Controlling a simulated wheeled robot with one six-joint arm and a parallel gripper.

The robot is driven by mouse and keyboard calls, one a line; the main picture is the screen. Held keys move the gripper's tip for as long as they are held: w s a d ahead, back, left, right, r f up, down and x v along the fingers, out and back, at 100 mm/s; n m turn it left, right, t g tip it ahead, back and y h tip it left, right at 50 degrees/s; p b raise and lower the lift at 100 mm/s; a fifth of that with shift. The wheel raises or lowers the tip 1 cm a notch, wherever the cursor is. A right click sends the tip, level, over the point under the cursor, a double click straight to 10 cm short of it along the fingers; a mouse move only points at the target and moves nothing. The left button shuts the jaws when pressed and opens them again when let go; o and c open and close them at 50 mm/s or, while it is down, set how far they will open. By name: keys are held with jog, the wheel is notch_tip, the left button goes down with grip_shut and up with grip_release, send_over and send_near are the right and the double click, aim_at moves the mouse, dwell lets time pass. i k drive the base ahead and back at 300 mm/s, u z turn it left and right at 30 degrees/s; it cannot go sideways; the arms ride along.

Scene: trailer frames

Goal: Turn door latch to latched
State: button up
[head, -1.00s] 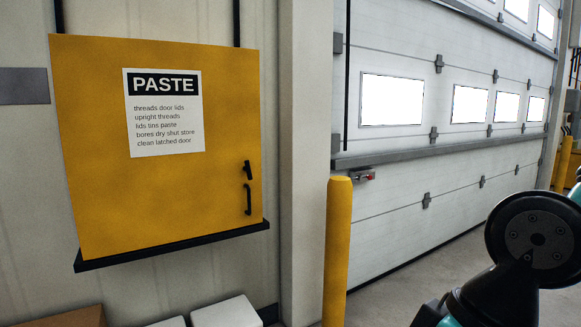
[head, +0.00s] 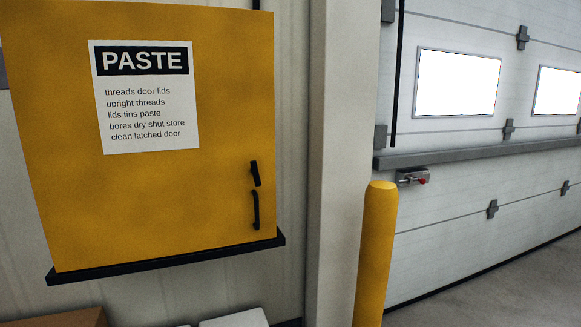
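A yellow cabinet door (head: 150,210) fills the left of the head view and looks closed. It bears a white sign (head: 148,97) headed PASTE, whose last line reads "clean latched door". Near the door's right edge is a short black latch lever (head: 255,173), tilted slightly from upright. Just below it is a longer upright black pull handle (head: 256,210). Whether the latch is engaged cannot be told from here. My gripper is not in view.
A black ledge (head: 170,259) runs under the door. A yellow bollard (head: 375,250) stands to the right, before a white sectional dock door (head: 460,220). White boxes (head: 235,319) and a brown box (head: 55,318) sit low beneath the cabinet. Floor (head: 480,290) at right is clear.

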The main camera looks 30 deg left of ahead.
aim_at(254, 169)
jog(key=u, duration=0.2)
jog(key=i, duration=0.75)
jog(key=u, duration=0.95)
jog(key=i, duration=0.5)
jog(key=u, duration=0.4)
